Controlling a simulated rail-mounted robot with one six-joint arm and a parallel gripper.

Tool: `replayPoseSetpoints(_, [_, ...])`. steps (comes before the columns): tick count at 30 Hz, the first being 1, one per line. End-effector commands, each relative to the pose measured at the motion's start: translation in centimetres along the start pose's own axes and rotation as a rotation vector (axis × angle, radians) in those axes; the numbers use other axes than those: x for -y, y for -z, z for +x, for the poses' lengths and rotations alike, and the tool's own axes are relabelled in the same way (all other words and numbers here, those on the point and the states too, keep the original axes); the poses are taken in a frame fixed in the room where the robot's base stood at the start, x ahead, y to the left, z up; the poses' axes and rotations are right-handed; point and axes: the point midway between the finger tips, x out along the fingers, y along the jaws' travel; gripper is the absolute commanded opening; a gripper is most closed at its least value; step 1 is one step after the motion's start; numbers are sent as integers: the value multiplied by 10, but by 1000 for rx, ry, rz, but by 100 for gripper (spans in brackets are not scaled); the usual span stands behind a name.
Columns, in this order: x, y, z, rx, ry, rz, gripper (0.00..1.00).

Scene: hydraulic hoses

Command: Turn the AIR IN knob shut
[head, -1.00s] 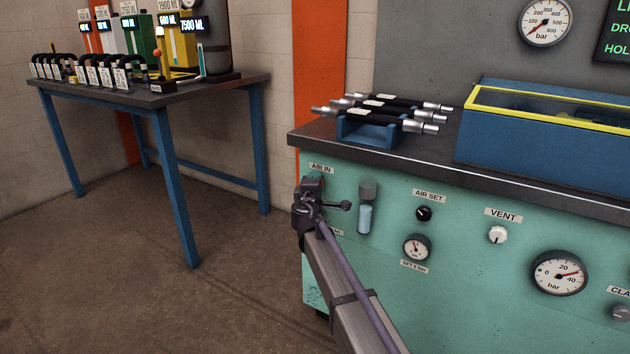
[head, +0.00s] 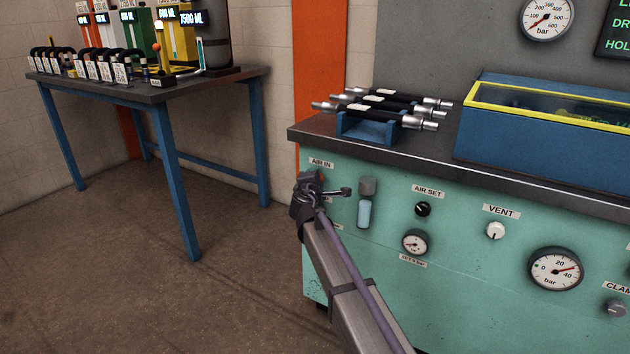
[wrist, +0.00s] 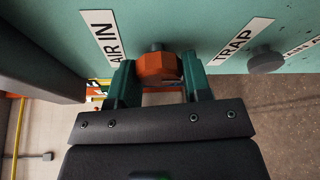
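The AIR IN knob (wrist: 157,67) is orange-brown and faceted, on the teal panel beside the AIR IN label (wrist: 101,38). My gripper (wrist: 160,75) has its two green fingers on either side of the knob, and they appear to touch it. In the head view my gripper (head: 312,183) is at the panel's upper left, just below the AIR IN label (head: 320,163). The arm hides most of the knob there; only a bit of orange shows.
A grey knob (wrist: 265,60) sits by the TRAP label (wrist: 240,41). Right of my gripper are a clear-bowled filter (head: 365,205), the AIR SET knob (head: 423,209), a small gauge (head: 414,242) and the VENT knob (head: 495,230). The bench top (head: 330,135) overhangs above.

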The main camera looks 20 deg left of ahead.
Motion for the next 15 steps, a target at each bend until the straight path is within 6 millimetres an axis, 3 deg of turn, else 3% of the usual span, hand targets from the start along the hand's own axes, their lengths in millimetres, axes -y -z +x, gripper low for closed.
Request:
replayPoseSetpoints(7, [0, 0, 0, 0, 0, 1, 69])
replayPoseSetpoints(15, [0, 0, -2, -1, -1, 1, 69])
